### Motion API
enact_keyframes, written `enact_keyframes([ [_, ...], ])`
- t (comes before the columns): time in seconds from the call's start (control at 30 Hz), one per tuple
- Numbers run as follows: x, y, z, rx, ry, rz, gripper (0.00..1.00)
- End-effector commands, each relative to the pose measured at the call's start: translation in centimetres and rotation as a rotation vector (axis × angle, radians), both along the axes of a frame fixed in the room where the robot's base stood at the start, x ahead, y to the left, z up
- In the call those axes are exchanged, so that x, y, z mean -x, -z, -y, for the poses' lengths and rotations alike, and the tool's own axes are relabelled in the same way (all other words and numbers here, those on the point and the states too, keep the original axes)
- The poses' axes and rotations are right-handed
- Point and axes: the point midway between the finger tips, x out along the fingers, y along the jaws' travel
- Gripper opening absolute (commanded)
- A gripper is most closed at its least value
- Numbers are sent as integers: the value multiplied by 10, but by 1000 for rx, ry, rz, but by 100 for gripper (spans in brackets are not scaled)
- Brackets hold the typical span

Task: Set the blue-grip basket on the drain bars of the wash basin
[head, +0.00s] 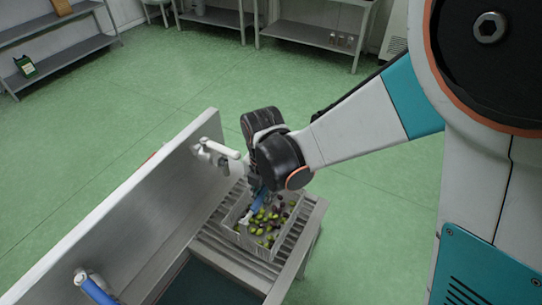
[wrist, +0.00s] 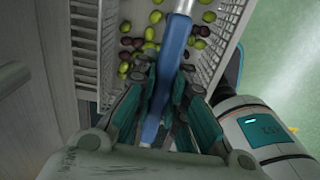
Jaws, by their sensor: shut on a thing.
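The basket (head: 246,237) is a light wire basket with a blue grip (head: 253,211), holding green and dark olives. In the head view it is over the drain bars (head: 229,251) of the wash basin (head: 187,263); whether it rests on them or hangs just above I cannot tell. My gripper (wrist: 162,105) is shut on the blue grip, which runs between its fingers in the wrist view. In the head view my wrist hides the fingertips and part of the basket's far side.
The basin's tall back panel (head: 150,215) rises left of the basket. A white-handled tap (head: 217,150) is close to my wrist, and a blue-handled one (head: 95,289) is at lower left. Metal shelves (head: 70,52) stand far back. Green floor between is clear.

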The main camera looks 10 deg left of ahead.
Motion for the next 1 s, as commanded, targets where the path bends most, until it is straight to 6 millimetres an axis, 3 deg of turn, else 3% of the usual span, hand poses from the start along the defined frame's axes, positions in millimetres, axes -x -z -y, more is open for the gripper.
enact_keyframes([
  [0.1,0,15,0,0,0,0,0],
  [0.5,0,19,0,0,0,0,0],
  [0.53,0,18,0,0,0,0,19],
  [0.6,0,18,0,0,0,0,32],
  [1.0,0,15,0,0,0,0,32],
])
